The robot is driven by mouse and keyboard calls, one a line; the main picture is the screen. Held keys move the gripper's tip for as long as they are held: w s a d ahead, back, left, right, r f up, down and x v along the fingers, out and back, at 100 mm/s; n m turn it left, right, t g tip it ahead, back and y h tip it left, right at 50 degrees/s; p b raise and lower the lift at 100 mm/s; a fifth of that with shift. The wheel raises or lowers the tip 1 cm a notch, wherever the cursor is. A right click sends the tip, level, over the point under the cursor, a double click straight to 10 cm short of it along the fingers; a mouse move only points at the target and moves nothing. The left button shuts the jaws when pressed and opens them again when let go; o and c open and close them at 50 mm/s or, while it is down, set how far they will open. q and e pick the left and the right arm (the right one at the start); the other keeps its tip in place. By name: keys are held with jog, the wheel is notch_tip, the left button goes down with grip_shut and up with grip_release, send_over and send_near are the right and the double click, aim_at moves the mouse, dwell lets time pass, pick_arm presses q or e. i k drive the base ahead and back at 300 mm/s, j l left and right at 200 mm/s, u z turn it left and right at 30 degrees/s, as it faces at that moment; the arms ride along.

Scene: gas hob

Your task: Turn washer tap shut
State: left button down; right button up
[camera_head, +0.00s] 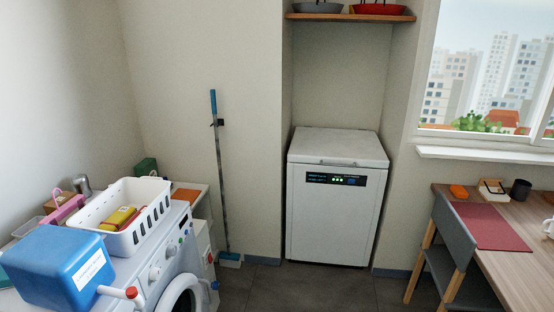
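A white washing machine (158,258) stands at the lower left, its round door partly cut off by the bottom edge. On top of it, at the front left, is a blue box-shaped container (55,262) with a white label. A short white spout with a red end (131,293) sticks out beside the container's lower right. I cannot tell whether this is the washer tap, or whether it is open or shut. Neither of my grippers is in view.
A white basket (118,215) holding yellow and red items sits behind the blue container. A mop (218,170) leans on the wall. A white chest appliance (334,215) stands in the alcove. The middle floor (270,290) is clear.

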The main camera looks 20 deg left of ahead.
aim_at(216, 284)
jog(key=u, duration=0.95)
jog(key=i+l+u, duration=0.2)
jog(key=u, duration=0.15)
jog(key=i+l+u, duration=0.25)
jog(key=u, duration=0.15)
jog(key=i+l+u, duration=0.15)
jog(key=l+u, duration=0.2)
jog(key=i+l+u, duration=0.1)
jog(key=l+u, duration=0.65)
jog(key=i+l+u, duration=0.15)
jog(key=l, duration=2)
jog(key=k+j+z, duration=0.35)
jog(key=j+z, duration=0.15)
jog(key=j, duration=0.1)
